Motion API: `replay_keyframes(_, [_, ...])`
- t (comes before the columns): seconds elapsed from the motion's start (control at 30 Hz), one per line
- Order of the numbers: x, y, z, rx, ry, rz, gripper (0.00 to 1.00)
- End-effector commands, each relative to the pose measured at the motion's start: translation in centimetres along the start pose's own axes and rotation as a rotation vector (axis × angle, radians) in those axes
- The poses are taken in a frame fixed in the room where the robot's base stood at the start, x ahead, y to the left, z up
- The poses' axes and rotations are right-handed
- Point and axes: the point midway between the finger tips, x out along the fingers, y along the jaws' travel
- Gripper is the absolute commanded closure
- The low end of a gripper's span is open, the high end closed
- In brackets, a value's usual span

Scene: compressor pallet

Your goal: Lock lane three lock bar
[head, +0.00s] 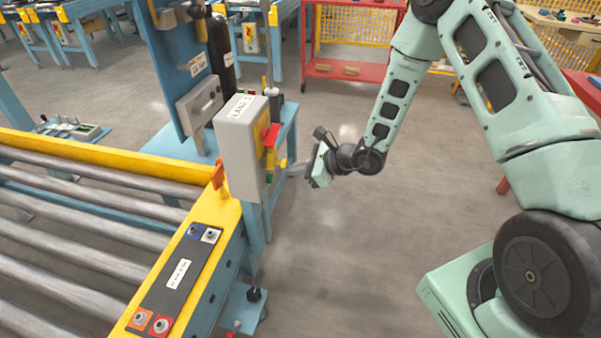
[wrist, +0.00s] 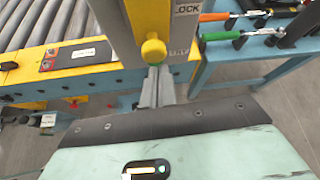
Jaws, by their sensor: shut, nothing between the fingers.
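The lane three lock box is a grey housing (head: 241,150) with a "LANE 3" label on top, standing at the end of the roller conveyor. Its face towards my gripper carries a red part (head: 271,136) and yellow and green parts below it. In the wrist view a yellow knob (wrist: 153,50) stands out from the yellow face, left of a label (wrist: 187,8) reading "LOCK". My gripper (head: 290,167) is shut and empty, its grey fingertips (wrist: 157,74) just below the knob. I cannot tell whether they touch it. Which part is the lock bar is not clear.
The roller conveyor (head: 90,240) with a yellow rail lies left, with a black button panel (head: 175,275) on it. A blue bench (wrist: 250,60) with orange- and green-handled tools stands right in the wrist view. A red cart (head: 350,70) is behind. Open floor (head: 340,260) lies below my arm.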

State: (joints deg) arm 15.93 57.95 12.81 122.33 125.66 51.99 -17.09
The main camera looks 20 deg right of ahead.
Motion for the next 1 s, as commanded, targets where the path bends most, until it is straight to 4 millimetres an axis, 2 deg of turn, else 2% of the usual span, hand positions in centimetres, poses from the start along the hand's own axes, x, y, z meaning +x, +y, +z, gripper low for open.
replay_keyframes(0.43, [-0.3, 0.0, 0.6, 0.0, -0.001, 0.0, 1.0])
replay_keyframes(0.7, [-2.0, -0.6, 3.6, 0.0, -0.002, -0.001, 1.0])
replay_keyframes(1.0, [-1.8, -0.6, 3.5, -0.001, -0.004, 0.0, 1.0])
